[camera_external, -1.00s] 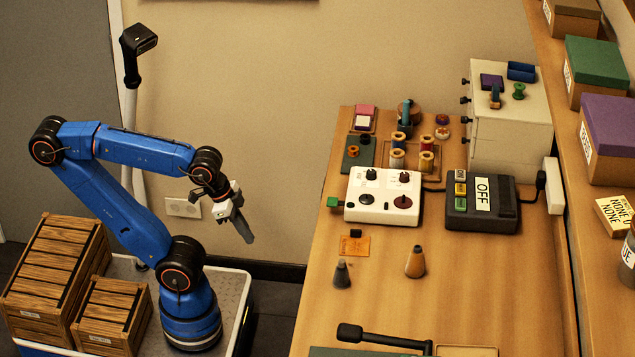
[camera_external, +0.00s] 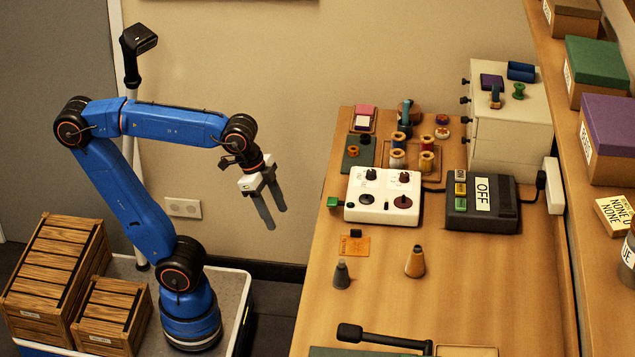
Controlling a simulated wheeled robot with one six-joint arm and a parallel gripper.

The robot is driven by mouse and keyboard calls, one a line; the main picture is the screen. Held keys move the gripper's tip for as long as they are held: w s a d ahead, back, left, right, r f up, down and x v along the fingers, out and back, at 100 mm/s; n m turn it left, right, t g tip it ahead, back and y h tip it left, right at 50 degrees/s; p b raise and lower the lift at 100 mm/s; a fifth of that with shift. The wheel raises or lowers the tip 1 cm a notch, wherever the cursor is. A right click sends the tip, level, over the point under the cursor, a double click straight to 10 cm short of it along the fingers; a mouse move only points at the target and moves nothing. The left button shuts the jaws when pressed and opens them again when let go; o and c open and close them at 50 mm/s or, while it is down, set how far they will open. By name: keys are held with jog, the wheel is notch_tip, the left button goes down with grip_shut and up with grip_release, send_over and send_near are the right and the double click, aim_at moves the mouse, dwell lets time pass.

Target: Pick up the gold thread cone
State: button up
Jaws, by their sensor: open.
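My gripper (camera_external: 269,219) is open and empty. It hangs in the air to the left of the table's left edge, with its fingers pointing down and slightly right. It is well apart from both cones.
The white knob box (camera_external: 383,199) and a dark box marked OFF (camera_external: 480,204) stand behind the cones. An orange card (camera_external: 355,246) lies near the grey cone. A black-handled tool (camera_external: 380,338) lies at the front. Table right of the gold cone is clear.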

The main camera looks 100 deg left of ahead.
jog(key=w+d+r+m, duration=0.3)
jog(key=w+r, duration=0.6)
jog(key=w, duration=0.1)
notch_tip(320, 180, up, 12)
jog(key=m+g+h, duration=0.3)
jog(key=m+g, duration=0.1)
jog(key=m, duration=0.8)
send_over(416, 260)
jog(key=a, duration=0.6)
jog(key=x, duration=1.2)
jog(key=shift+w+a, duration=0.1)
jog(key=shift+w, duration=0.15)
jog(key=shift+s+x, duration=0.2)
jog(key=shift+x, duration=2.45)
jog(key=c, duration=1.1)
